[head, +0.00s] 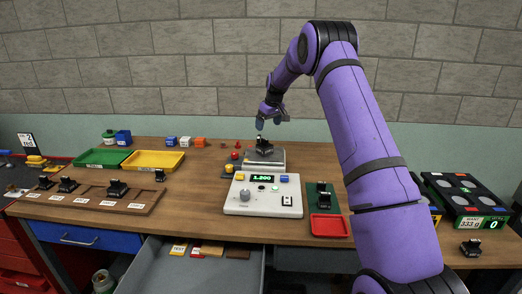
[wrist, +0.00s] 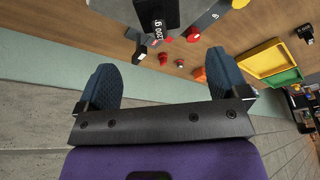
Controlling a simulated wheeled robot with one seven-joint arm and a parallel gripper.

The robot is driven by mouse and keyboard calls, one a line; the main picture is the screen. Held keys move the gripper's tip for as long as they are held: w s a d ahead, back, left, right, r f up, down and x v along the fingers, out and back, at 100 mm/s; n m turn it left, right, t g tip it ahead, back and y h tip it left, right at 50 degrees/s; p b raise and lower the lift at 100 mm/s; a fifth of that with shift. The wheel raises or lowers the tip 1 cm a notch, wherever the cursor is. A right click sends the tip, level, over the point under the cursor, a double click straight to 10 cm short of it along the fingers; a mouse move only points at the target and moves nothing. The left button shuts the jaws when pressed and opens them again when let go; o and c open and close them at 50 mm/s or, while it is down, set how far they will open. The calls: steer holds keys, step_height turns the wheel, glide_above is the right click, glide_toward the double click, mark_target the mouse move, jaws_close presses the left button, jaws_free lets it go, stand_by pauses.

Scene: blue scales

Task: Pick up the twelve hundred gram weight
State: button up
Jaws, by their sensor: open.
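The twelve hundred gram weight (head: 264,148) is a black block with a knob, standing on the grey scale pan (head: 277,160) behind the white scale console (head: 246,201). The console's green display reads 1.200. In the wrist view the weight (wrist: 157,14) shows at the top edge with a white label that seems to read 1200 g; its upper part is cut off. My gripper (head: 262,122) is above the weight, apart from it. In the wrist view my gripper (wrist: 161,60) has its two blue fingers wide apart with nothing between them.
Several black weights stand on a wooden rack (head: 90,197) at left. Green (head: 102,157) and yellow (head: 153,160) trays lie behind it. A red tray (head: 327,226) with a black weight behind it is right of the console. Red knobs (wrist: 165,35) stand near the scale. An open drawer is in front.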

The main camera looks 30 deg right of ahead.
mark_target(264, 141)
steer(key=x, duration=1)
steer(key=shift+f, duration=0.35)
steer(key=c, duration=1.7)
steer(key=shift+w+r, duration=0.1)
steer(key=shift+r, duration=0.05)
jaws_close()
